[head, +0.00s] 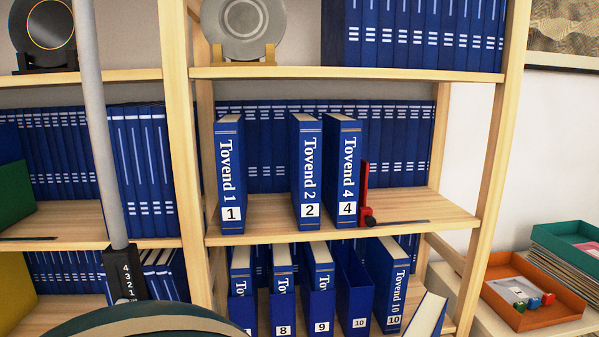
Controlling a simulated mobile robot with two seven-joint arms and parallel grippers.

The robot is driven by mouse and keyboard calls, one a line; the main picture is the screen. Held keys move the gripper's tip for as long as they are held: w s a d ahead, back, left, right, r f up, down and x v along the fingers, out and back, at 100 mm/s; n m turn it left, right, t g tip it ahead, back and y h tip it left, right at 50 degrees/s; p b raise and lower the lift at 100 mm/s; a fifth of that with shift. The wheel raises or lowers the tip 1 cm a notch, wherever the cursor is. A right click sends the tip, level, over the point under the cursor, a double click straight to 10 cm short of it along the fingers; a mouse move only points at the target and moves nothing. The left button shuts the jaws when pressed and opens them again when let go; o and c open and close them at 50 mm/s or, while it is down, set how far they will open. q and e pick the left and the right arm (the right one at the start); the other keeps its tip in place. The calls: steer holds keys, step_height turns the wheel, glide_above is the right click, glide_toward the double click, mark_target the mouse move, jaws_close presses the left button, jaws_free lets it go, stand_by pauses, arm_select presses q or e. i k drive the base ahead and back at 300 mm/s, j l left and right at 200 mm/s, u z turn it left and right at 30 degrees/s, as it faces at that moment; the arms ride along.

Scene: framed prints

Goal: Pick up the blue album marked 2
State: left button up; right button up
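The blue album marked 2 (307,170) stands upright on the middle shelf (262,228) in the head view. Its spine faces me and reads "Tovend 2", with a white number label near the bottom. The album marked 4 (343,172) stands close at its right. The album marked 1 (230,173) stands further left, with a clear gap between it and album 2. Neither of my grippers is in view.
A red bookend (366,196) stands right of album 4. Rows of blue volumes (265,150) fill the shelf's back. More albums, including 8 (283,290) and 9 (319,288), stand below. A grey pole (98,130) crosses the left. An orange tray (565,309) lies at right.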

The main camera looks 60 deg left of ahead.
mark_target(306, 129)
steer(key=u, duration=0.4)
steer(key=k+j+u, duration=0.1)
steer(key=u, duration=0.35)
steer(key=j+u, duration=0.15)
steer(key=u, duration=0.25)
steer(key=j+u, duration=0.1)
steer(key=u, duration=0.3)
steer(key=l+z, duration=0.2)
steer(key=l, duration=0.4)
steer(key=i, duration=0.05)
